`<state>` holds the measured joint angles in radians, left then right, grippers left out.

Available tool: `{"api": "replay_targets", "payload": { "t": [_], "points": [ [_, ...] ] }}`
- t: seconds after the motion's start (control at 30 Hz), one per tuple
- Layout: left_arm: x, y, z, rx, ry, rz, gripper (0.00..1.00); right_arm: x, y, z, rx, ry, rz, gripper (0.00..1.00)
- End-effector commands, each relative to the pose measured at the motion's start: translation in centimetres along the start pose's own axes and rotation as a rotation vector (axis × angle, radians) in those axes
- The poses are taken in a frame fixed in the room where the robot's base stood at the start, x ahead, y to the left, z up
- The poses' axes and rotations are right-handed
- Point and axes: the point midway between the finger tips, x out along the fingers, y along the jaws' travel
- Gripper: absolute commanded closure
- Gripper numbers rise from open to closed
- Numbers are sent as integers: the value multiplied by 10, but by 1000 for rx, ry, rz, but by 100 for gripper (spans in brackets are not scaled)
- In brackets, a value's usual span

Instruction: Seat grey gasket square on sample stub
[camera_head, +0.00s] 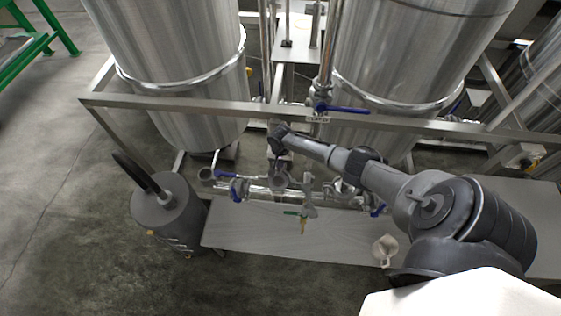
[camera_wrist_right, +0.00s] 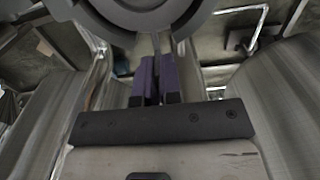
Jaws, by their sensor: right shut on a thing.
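My right gripper (camera_wrist_right: 154,75) is shut, its purple fingers close together on the edge of the grey gasket (camera_wrist_right: 195,22). The gasket is a broad ring cut off by the top of the wrist view. Paler grey shows inside the ring; I cannot tell whether that is the stub's face. In the head view my right gripper (camera_head: 280,158) points down beyond the frame's front rail, over the pipework. A round grey piece (camera_head: 281,181) shows just below it; I cannot tell gasket from stub there. My left gripper is out of view.
Two large steel tanks (camera_head: 180,70) (camera_head: 415,55) stand behind a metal rail (camera_head: 200,108). Blue-handled valves (camera_head: 239,189) and a green-handled tap (camera_head: 303,214) are close by. A grey canister (camera_head: 168,212) stands left of the bench (camera_head: 255,236). A beige jug (camera_head: 385,249) is at right.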

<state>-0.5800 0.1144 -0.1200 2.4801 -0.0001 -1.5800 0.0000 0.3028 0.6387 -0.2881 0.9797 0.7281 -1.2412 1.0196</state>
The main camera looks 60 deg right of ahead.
Motion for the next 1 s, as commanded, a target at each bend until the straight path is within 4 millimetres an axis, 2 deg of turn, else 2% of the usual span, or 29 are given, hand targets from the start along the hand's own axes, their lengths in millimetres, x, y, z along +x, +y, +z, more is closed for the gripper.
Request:
{"api": "replay_targets", "payload": {
  "t": [0.03,0.1,0.37,0.67,0.77,1.0],
  "points": [
    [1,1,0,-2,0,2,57,2,0,0,0,0,0,100],
    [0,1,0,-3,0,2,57,1,0,0,0,0,0,89],
    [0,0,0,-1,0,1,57,1,0,0,0,0,0,65],
    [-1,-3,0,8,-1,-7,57,-4,0,0,-1,1,-1,65],
    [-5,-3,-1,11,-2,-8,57,-15,0,0,-2,1,-1,65],
    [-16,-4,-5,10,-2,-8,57,-61,0,0,-2,2,-2,65]
  ]
}}
